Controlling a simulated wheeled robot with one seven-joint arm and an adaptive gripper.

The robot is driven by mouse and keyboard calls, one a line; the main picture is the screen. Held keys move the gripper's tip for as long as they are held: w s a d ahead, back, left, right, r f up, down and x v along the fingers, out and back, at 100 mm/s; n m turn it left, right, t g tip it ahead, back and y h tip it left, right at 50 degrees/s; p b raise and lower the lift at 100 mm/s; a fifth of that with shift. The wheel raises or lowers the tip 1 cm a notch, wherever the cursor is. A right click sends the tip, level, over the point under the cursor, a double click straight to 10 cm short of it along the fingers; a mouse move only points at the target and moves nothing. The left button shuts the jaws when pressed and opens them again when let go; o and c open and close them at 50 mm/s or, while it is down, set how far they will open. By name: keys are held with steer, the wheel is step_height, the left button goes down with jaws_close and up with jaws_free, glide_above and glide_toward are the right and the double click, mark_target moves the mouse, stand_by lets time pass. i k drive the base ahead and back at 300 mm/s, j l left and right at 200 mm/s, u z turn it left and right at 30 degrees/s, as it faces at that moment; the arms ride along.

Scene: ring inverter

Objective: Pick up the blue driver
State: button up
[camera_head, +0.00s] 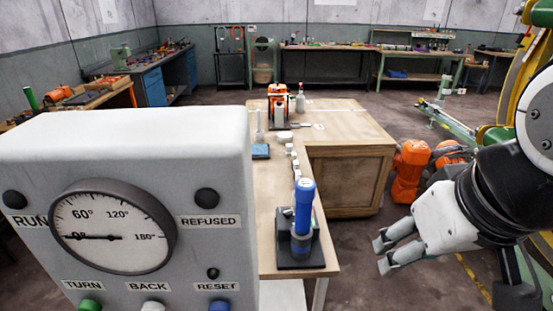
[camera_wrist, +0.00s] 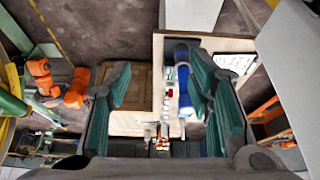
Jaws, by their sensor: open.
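The blue driver (camera_head: 304,205) stands upright in a dark holder (camera_head: 300,264) at the near end of the wooden bench in the head view. In the wrist view the driver (camera_wrist: 182,76) shows between the fingers, close to the right finger. My gripper (camera_head: 384,257) is open and empty, to the right of the driver and clearly apart from it, over the floor beside the bench. Its two fingers also frame the wrist view (camera_wrist: 162,80). The lower part of the driver is hidden by its holder.
A grey control box with a dial (camera_head: 113,226) fills the left foreground and hides part of the bench (camera_head: 272,220). Small white parts, a blue block (camera_head: 261,151) and an orange device (camera_head: 279,100) stand farther back. A wooden crate (camera_head: 345,180) adjoins the bench. Orange machinery (camera_head: 410,168) stands behind my gripper.

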mark_target(305, 191)
steer(key=l+z, duration=0.15)
steer(key=z, duration=2.15)
steer(key=i+l+z, duration=0.1)
steer(key=i+l, duration=0.15)
steer(key=l, duration=0.2)
steer(key=i+l+z, duration=0.1)
steer(key=l, duration=0.3)
steer(key=i+l, duration=0.4)
steer(key=k+l+z, duration=0.05)
